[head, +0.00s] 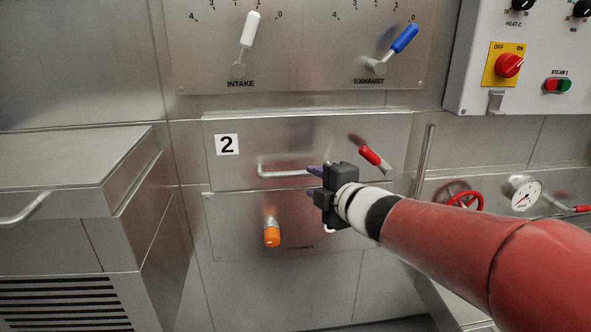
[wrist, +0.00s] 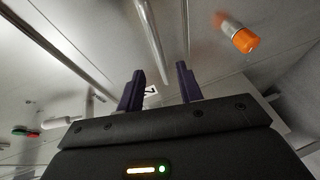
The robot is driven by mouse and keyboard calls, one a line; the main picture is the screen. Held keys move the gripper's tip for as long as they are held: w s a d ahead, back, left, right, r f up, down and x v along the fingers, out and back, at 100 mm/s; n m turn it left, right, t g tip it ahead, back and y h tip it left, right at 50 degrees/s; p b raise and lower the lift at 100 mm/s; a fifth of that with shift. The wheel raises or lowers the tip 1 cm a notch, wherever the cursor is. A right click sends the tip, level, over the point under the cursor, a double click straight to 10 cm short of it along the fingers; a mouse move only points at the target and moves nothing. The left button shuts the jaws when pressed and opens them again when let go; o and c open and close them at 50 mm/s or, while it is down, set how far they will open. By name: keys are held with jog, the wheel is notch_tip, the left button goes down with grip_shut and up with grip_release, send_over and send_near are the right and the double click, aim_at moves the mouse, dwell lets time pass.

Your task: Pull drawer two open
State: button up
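Drawer two (head: 290,139) is a flat steel front with a white "2" label (head: 227,144), in the middle of the head view. It looks shut, flush with the wall. Its horizontal bar handle (head: 280,174) runs along its lower part; my gripper hides the right end. My gripper (head: 314,182) is open and empty, its dark purple fingers at the right part of the handle. In the wrist view the bar handle (wrist: 152,45) appears in line with the gap between the open fingers (wrist: 160,88). I cannot tell whether it is between the fingertips.
An orange-tipped knob (head: 272,235) sticks out from the panel below, and a red-handled lever (head: 372,157) is right of the handle. The intake lever (head: 249,38) and exhaust lever (head: 402,42) are above. A steel cabinet (head: 75,165) stands at left, and a red valve wheel (head: 464,200) at right.

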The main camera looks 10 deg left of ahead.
aim_at(297, 175)
jog(key=shift+n, duration=0.3)
jog(key=x, duration=0.8)
jog(key=shift+s+a, duration=0.15)
jog(key=shift+a, duration=0.15)
grip_shut()
